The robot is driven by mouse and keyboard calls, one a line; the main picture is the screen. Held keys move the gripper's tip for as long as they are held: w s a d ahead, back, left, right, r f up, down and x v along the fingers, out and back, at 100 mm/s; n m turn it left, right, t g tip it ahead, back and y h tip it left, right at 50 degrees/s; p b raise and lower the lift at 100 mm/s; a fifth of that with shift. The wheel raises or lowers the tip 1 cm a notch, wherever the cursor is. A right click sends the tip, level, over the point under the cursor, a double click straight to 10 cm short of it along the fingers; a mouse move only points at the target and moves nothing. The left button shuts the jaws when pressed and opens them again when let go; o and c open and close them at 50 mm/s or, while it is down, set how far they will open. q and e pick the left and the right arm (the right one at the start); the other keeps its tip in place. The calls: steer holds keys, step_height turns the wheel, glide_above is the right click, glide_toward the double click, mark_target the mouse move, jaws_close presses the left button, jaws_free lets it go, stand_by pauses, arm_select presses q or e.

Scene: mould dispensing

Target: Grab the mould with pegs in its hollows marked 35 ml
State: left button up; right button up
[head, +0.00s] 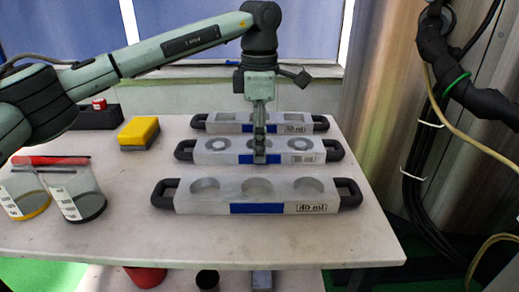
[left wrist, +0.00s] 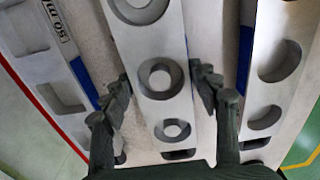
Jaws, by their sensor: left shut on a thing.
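The middle mould (head: 215,157) is a grey bar with black end handles, a blue band and rings in its round hollows, which look like pegs. Its label is too small to read. My left gripper (head: 259,158) reaches down onto its middle from above. In the left wrist view, the fingers (left wrist: 160,95) are shut on the two long sides of this mould (left wrist: 150,45). The front mould (head: 220,208), marked 40 ml, has empty round hollows. My right gripper is not in view.
The table (head: 330,240) is clear at front right. Cables (head: 420,170) hang at right.

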arm_select(q)
steer(key=c, duration=0.7)
steer(key=shift+r, duration=0.1)
jaws_close()
steer(key=shift+r, duration=0.2)
